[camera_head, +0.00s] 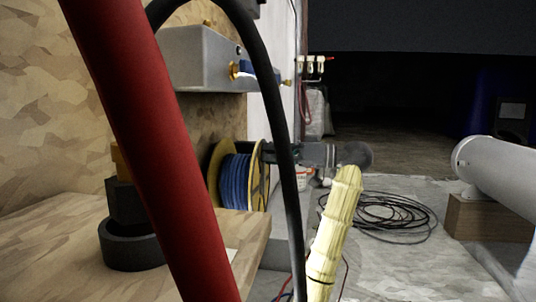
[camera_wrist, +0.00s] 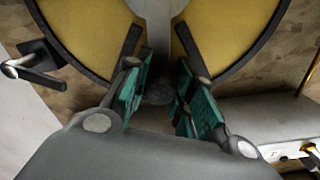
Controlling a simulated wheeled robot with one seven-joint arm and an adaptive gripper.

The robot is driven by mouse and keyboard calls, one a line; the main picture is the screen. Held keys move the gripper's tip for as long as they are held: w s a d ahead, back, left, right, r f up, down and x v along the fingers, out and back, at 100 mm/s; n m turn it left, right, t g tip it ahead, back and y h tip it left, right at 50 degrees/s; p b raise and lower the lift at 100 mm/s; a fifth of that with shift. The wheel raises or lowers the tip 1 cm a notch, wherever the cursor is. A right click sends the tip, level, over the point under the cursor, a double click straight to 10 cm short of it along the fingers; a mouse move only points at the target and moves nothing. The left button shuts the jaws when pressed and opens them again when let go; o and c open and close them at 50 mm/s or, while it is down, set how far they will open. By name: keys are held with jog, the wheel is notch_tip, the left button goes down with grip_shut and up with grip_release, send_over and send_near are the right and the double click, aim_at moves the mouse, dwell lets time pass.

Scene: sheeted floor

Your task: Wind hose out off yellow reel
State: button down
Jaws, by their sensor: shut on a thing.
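The yellow reel (camera_head: 218,163) stands upright beyond the wooden bench in the head view, with blue hose (camera_head: 236,182) wound on it. In the wrist view its yellow face (camera_wrist: 95,35) with a dark rim fills the top. My gripper (camera_head: 270,152) reaches in from the right to the reel's side. In the wrist view my gripper (camera_wrist: 158,92) has its green pads closed about a dark knob (camera_wrist: 158,88) below a grey bar (camera_wrist: 157,25) in front of the reel's face. The fingers partly hide the knob. The hose's free end cannot be made out.
A wooden bench (camera_head: 60,250) with a black ring-shaped part (camera_head: 131,250) is at left. A grey box (camera_head: 205,58) hangs above the reel. A dark coiled cable (camera_head: 385,213) lies on the sheeted floor. A white cylinder (camera_head: 500,170) rests on a wooden block (camera_head: 490,217) at right.

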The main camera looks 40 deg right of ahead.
jog(key=shift+f, duration=0.15)
jog(key=c, duration=1.2)
grip_release()
jog(key=shift+d+f, duration=0.1)
jog(key=shift+d, duration=0.1)
jog(key=shift+a, duration=0.1)
jog(key=v, duration=1.2)
jog(key=shift+a, duration=0.1)
